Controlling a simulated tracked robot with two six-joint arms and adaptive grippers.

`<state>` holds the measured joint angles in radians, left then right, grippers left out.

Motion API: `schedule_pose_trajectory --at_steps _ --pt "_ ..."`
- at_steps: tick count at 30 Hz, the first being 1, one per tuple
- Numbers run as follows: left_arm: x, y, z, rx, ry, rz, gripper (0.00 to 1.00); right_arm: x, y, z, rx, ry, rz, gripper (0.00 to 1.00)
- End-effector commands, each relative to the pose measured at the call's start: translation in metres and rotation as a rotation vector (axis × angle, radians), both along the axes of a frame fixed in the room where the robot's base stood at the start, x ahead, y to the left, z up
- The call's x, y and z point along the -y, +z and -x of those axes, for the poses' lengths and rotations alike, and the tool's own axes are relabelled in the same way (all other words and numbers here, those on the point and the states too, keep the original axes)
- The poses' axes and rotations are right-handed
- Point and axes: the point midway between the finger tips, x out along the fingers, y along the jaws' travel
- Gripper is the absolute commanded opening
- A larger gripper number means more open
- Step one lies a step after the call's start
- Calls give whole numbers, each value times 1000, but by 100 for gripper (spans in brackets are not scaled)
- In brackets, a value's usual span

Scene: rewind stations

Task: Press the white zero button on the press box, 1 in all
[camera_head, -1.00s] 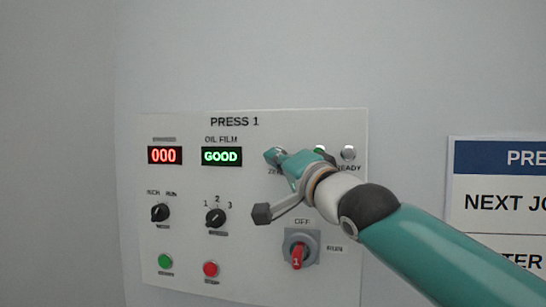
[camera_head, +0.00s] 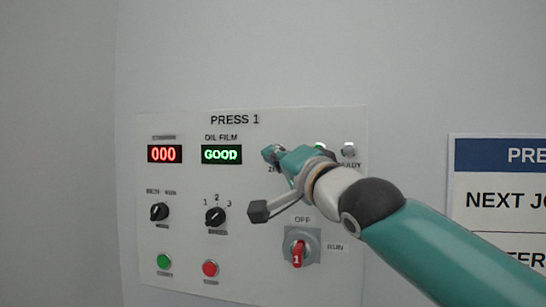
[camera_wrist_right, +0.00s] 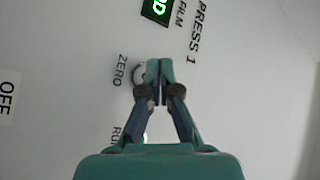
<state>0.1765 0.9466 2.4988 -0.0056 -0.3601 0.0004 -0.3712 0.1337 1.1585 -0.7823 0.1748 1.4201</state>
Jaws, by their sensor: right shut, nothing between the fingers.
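The press box (camera_head: 185,190) is a pale panel titled PRESS 1 on the wall in the head view. Its red counter display (camera_head: 165,154) reads 000. The white zero button (camera_wrist_right: 138,76) shows in the wrist view as a pale round edge beside the ZERO label, partly covered by my fingertips. My right gripper (camera_head: 271,153) is shut and empty, its fingertips over the zero button in the head view; it also shows in the wrist view (camera_wrist_right: 160,70). I cannot tell whether the tips touch the button. My left gripper is not in view.
The green OIL FILM display (camera_head: 221,154) reads GOOD. A ready lamp (camera_head: 349,150) is close to the right of my gripper. Below are two black knobs, a green button (camera_head: 164,261), a red button (camera_head: 210,268) and a red rotary switch (camera_head: 298,252).

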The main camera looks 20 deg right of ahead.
Motion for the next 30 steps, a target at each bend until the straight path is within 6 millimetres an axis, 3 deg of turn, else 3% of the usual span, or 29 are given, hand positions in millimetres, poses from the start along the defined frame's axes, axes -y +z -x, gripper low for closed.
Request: schedule_pose_trajectory --at_steps 15,30 --pt "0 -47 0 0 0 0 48 -25 -3 37 3 2 0 0" --pt "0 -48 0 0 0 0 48 -27 0 41 0 0 0 0"
